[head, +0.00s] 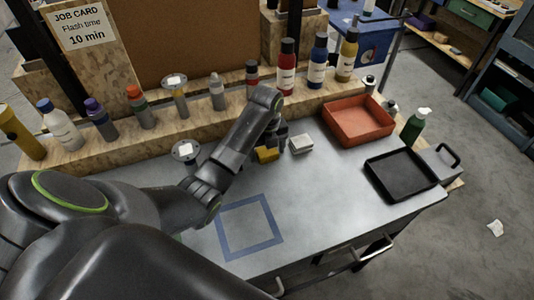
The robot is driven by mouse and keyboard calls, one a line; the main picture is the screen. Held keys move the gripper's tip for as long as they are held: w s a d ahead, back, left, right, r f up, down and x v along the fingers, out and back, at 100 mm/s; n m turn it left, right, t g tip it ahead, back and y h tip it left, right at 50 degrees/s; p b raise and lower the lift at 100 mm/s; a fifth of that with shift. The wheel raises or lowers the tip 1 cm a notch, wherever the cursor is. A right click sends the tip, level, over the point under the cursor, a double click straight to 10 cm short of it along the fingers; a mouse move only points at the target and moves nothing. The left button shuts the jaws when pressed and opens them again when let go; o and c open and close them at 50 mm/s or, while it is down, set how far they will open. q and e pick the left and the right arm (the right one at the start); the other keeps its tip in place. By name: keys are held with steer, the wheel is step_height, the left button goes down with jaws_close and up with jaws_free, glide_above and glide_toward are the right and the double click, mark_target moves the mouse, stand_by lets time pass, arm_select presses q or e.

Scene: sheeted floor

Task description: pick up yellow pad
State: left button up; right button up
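The yellow pad (267,155) is a small block on the grey bench top, near the middle of the head view. My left arm reaches in from the left and bends down over the bench. My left gripper (272,143) is right at the pad, and its dark fingers are partly hidden behind the wrist and the pad. I cannot tell whether the fingers are closed on the pad or only beside it. My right gripper is not in view.
A white-and-grey pad (301,144) lies close to the right of the yellow one. An orange tray (388,131) and a black tray (427,190) stand farther right. Several bottles line the wooden ledge (165,139) behind. A blue taped square (270,242) marks clear bench in front.

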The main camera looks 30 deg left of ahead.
mark_target(267, 151)
arm_select(q)
steer(key=c, duration=0.9)
steer(key=shift+o, duration=0.2)
steer(key=shift+r, duration=0.6)
steer(key=shift+w+r, duration=0.1)
steer(key=shift+r, duration=0.7)
step_height(267, 151, up, 6)
steer(key=p, duration=0.4)
steer(key=shift+f, duration=0.2)
steer(key=shift+r+p, duration=0.8)
steer(key=shift+p, duration=0.3)
